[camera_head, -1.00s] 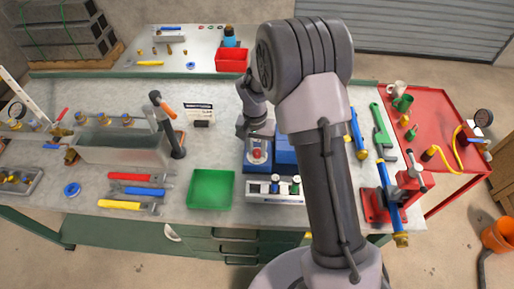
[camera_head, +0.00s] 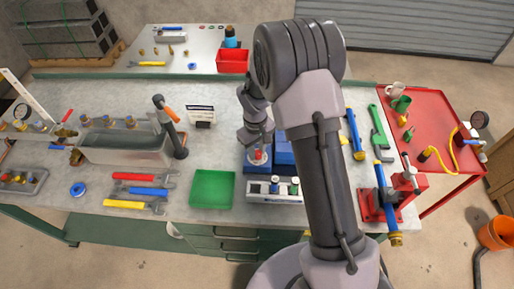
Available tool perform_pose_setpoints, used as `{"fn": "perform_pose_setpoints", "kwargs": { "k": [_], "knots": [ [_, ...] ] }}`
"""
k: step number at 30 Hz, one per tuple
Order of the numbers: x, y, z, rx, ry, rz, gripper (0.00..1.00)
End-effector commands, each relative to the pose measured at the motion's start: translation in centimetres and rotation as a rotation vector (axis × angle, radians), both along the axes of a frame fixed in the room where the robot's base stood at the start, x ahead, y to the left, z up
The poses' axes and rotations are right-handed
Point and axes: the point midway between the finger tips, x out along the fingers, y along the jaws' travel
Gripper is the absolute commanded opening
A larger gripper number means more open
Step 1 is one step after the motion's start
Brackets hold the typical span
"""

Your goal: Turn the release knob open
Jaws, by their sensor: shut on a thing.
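A blue unit (camera_head: 253,168) stands on the bench near the middle, left of my arm. On its top is a small red knob with a pale surround (camera_head: 258,156), which I take for the release knob. My gripper (camera_head: 257,146) points down at the knob from above and is shut on it. The fingers and the wrist hide most of the knob, so its turned angle cannot be read. A grey panel with small knobs (camera_head: 274,188) is at the unit's front.
A green tray (camera_head: 212,204) lies to the left of the unit. A metal trough (camera_head: 125,150), a hammer-like tool (camera_head: 170,125) and several wrenches (camera_head: 140,190) are farther left. My arm covers the bench right of the unit. A red side table (camera_head: 432,140) stands at right.

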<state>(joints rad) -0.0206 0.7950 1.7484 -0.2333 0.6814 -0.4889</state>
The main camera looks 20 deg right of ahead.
Motion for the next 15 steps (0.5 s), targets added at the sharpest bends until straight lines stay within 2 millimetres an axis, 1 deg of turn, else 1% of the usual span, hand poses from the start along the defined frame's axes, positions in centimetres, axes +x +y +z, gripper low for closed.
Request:
{"fn": "perform_pose_setpoints", "kwargs": {
  "k": [6,15],
  "knots": [
    [0.01,0.01,0.21,0.000,-0.001,0.201,0.00],
    [-0.02,0.05,0.19,0.000,-0.002,0.451,0.00]
  ]
}}
